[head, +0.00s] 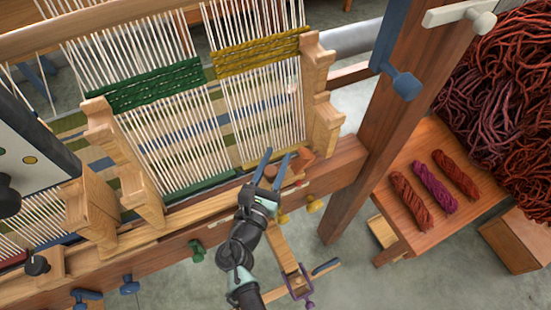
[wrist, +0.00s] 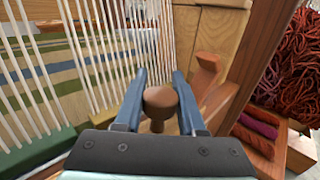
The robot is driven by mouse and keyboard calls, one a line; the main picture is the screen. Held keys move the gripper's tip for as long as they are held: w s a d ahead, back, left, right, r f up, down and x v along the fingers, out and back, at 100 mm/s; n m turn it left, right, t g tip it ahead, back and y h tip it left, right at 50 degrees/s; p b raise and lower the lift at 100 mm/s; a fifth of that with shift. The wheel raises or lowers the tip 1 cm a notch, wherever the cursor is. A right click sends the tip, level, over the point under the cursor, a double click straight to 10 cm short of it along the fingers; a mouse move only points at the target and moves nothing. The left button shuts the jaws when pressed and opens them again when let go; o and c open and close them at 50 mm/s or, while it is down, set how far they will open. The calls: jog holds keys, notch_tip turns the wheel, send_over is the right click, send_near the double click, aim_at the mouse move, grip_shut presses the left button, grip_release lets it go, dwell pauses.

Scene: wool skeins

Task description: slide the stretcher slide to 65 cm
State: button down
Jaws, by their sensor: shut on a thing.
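My gripper (head: 275,157) is at the right end of the loom's front beam, its blue fingers pointing up and away. In the wrist view my gripper (wrist: 158,80) has a round brown wooden knob (wrist: 162,100) between its fingers, and it is shut on this knob. The knob seems to belong to the stretcher slide, whose body is mostly hidden by my fingers and arm. A pale wooden rail (head: 185,213) runs along the beam to the left of my gripper. No centimetre reading can be made out.
A brown wooden block (head: 301,162) stands close right of my fingers and shows in the wrist view (wrist: 206,75). Pale warp threads (head: 180,150) rise just behind. A dark wooden post (head: 385,120) stands right, beyond it a table with skeins (head: 433,187).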

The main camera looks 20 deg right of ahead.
dwell(0.8)
jog(key=a, duration=1.5)
jog(key=shift+a, duration=0.1)
jog(key=c, duration=0.5)
grip_release()
jog(key=b+v, duration=0.1)
jog(key=v, duration=1.2)
